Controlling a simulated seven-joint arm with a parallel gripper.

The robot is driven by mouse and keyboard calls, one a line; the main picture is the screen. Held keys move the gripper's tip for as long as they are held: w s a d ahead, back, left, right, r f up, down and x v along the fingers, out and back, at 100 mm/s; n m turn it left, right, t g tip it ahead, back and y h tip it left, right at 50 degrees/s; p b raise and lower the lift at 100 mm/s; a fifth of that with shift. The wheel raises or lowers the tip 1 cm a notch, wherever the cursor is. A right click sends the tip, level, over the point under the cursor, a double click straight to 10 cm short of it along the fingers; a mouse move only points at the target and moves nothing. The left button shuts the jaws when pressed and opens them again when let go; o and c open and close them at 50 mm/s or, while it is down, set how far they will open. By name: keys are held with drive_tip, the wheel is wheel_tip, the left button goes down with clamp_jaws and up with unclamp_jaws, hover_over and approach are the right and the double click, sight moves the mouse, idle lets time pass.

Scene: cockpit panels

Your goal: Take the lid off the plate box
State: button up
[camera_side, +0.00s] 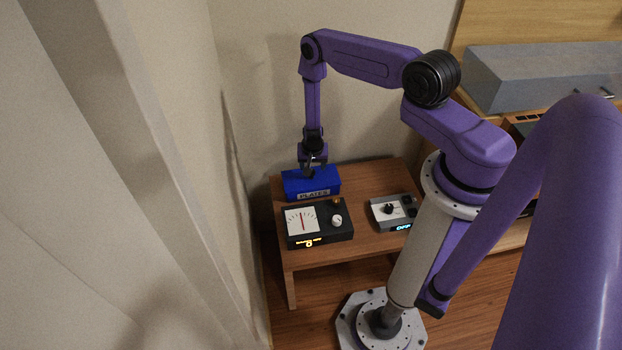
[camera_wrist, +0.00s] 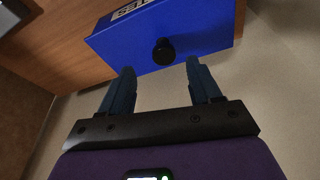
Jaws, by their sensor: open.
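The plate box (camera_side: 328,181) is blue, with a "PLATES" label on its front, and stands at the back left of the small wooden table. In the wrist view its blue lid (camera_wrist: 205,30) carries a round black knob (camera_wrist: 163,52). The lid sits on the box. My gripper (camera_side: 312,171) points down just above the lid. In the wrist view my gripper (camera_wrist: 160,66) is open, with its fingers apart and the knob just beyond the fingertips, roughly midway across. I cannot tell whether the fingers flank the knob; the side view hides it.
A black panel with a dial gauge (camera_side: 301,220) stands right in front of the box. A grey panel (camera_side: 393,211) with a black knob and an "OFF" display is to the right. Bare wooden tabletop (camera_side: 372,175) lies right of the box, and walls are close behind and left.

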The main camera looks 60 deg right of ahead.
drive_tip(key=x, duration=0.3)
drive_tip(key=shift+w+a+f, duration=0.2)
drive_tip(key=shift+x, duration=0.9)
drive_tip(key=c, duration=1.1)
